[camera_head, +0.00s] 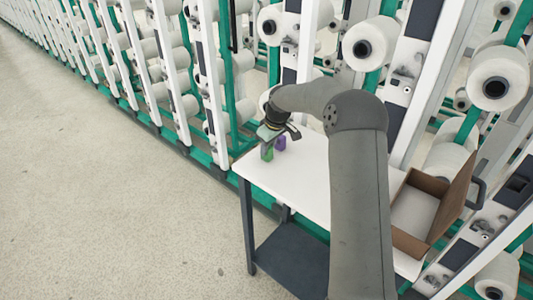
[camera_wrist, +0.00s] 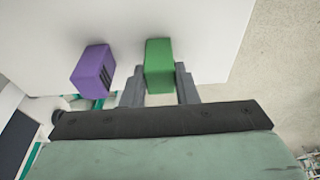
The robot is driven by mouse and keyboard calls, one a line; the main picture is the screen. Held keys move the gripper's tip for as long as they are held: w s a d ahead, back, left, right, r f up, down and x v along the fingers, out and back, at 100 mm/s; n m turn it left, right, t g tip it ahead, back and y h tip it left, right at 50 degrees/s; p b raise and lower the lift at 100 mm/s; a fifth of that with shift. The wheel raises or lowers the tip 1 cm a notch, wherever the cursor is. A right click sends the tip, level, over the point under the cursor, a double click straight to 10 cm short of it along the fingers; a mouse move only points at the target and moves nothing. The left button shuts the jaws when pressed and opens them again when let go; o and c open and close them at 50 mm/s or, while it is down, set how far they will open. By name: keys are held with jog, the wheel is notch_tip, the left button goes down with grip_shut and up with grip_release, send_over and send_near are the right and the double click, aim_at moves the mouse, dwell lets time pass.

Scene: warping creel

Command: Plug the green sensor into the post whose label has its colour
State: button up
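The green sensor (camera_head: 267,152) is a small block at the left end of the white table; whether it touches the tabletop is unclear. In the wrist view, the green sensor (camera_wrist: 159,62) sits between the two fingers of my gripper (camera_wrist: 160,85), which flank it with no clear gap. My gripper (camera_head: 278,133) appears shut on it. A purple block (camera_head: 280,143) stands beside it, apart from the fingers; it also shows in the wrist view (camera_wrist: 91,70). The posts (camera_head: 209,80) are white uprights with small devices; their label colours are too small to read.
The white table (camera_head: 310,180) has clear space in its middle. An open cardboard box (camera_head: 410,240) stands at its right end. Creel frames with yarn cones (camera_head: 372,43) rise close behind the table. Open floor (camera_head: 120,200) lies to the left.

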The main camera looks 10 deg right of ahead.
jog(key=shift+r+p, duration=0.95)
jog(key=shift+r, duration=0.6)
notch_tip(320, 180, up, 4)
jog(key=p, duration=0.2)
jog(key=shift+p, duration=0.3)
jog(key=s+d+f+m+h, duration=0.1)
jog(key=s+d+m, duration=0.2)
jog(key=s, duration=0.6)
jog(key=s+d+f+m, duration=0.2)
jog(key=s+d+m, duration=0.1)
jog(key=s, duration=0.7)
jog(key=shift+s+d+m+t+h, duration=0.3)
jog(key=shift+m+h, duration=0.1)
jog(key=shift+m, duration=0.5)
